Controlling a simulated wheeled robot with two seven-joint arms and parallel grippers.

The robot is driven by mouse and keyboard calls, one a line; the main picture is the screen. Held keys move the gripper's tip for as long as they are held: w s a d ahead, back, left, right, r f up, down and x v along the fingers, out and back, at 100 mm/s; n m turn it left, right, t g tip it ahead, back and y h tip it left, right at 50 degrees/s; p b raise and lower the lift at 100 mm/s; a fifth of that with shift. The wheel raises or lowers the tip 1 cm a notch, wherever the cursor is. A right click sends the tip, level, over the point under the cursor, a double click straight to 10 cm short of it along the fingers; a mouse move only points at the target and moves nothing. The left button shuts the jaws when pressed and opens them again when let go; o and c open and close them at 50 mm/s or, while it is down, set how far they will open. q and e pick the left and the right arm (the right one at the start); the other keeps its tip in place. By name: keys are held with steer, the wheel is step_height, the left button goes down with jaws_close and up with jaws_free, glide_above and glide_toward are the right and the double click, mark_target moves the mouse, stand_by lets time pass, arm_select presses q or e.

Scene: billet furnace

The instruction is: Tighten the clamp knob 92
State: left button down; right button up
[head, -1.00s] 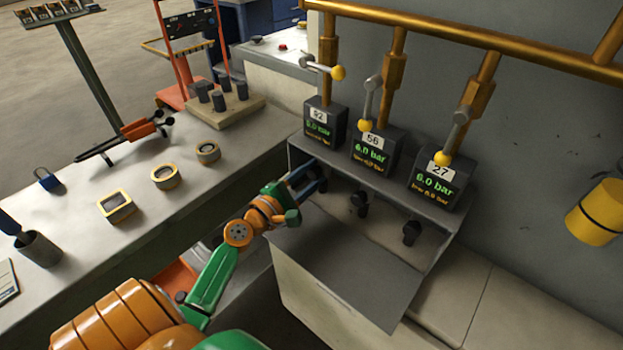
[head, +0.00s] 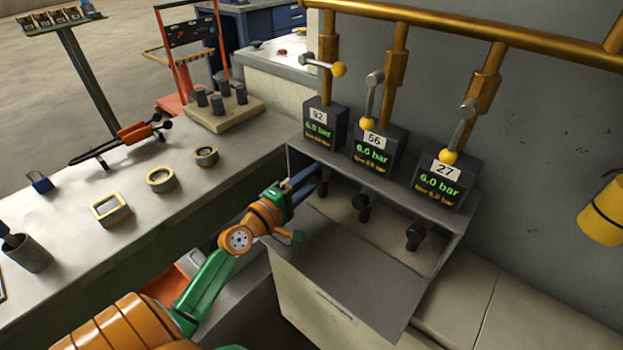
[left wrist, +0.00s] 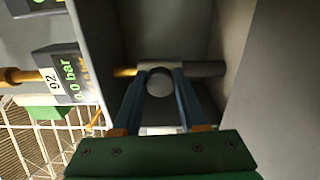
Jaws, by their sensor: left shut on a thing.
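The block labelled 92 (head: 325,125) is the leftmost of three under the gold pipe; it also shows sideways in the left wrist view (left wrist: 62,75), with green bar digits. My left gripper (head: 312,172) reaches into the left end of the open grey cabinet below it. In the left wrist view, my left gripper (left wrist: 160,85) is shut on the round grey end of clamp knob 92 (left wrist: 160,82), one blue finger on each side. A dark and light bar runs crosswise behind the knob. In the head view the fingers largely hide this knob. My right gripper is not in view.
Two more dark knobs, a middle one (head: 362,205) and a right one (head: 414,235), stand in the cabinet below blocks 56 (head: 378,150) and 27 (head: 446,178). The cabinet's flap (head: 345,270) hangs open in front. A workbench (head: 130,170) with parts lies left.

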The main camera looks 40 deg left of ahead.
arm_select(q)
steer(key=shift+r, duration=0.1)
steer(key=shift+c, duration=2.2)
jaws_free()
steer(key=s, duration=0.2)
steer(key=s+b, duration=0.1)
steer(key=s, duration=0.1)
steer(key=s+b, duration=0.1)
steer(key=s, duration=0.1)
steer(key=shift+s+a+f, duration=0.25)
steer(key=shift+s+a, duration=0.05)
steer(key=shift+s+r, duration=0.15)
steer(key=shift+s, duration=0.05)
